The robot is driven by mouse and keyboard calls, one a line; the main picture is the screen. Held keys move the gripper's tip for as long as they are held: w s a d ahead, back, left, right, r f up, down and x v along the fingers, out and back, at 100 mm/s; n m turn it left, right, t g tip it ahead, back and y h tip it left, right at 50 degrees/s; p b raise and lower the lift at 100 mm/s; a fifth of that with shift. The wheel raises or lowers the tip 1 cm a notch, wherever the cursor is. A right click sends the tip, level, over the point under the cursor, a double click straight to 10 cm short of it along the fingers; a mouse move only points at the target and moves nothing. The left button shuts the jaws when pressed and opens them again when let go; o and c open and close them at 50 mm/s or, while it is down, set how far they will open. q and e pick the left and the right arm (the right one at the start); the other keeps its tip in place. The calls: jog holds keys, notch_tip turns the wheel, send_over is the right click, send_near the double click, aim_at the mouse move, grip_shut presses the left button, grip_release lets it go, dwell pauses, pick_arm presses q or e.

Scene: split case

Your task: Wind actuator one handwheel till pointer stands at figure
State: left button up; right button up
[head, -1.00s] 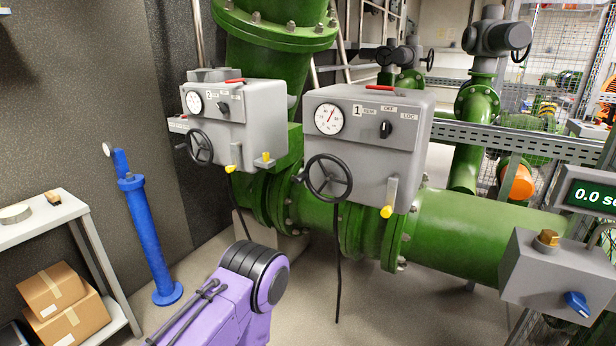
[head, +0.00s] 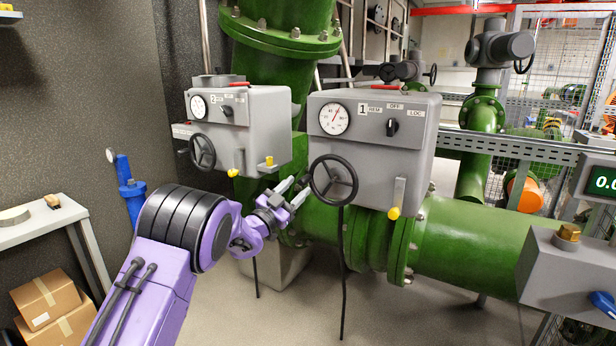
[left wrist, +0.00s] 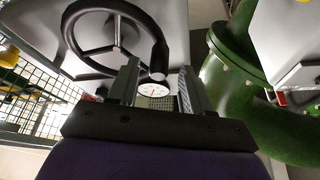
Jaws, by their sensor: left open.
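Actuator one (head: 385,165) is a grey box labelled 1 on the green pipe. Its round dial (head: 335,119) has a pointer standing up and slightly right; its figures are too small to read surely. Its black handwheel (head: 313,180) is on the front lower left. My left gripper (head: 292,190) is open and empty, just left of this handwheel, fingers pointing towards it. In the left wrist view a black handwheel (left wrist: 72,35) fills the upper left, its rim close to one finger of my gripper (left wrist: 158,85). Contact cannot be told. My right gripper is not in view.
Actuator two (head: 262,128), with its own handwheel (head: 202,152), stands to the left. Yellow-tipped levers hang below both boxes. A grey box with a blue knob (head: 603,303) and a green-lit display (head: 600,181) are at right.

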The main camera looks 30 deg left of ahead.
aim_at(310, 175)
pick_arm(q)
jog(key=x, duration=0.6)
jog(key=shift+w+f+p, duration=0.1)
jog(key=shift+p, duration=0.3)
grip_shut()
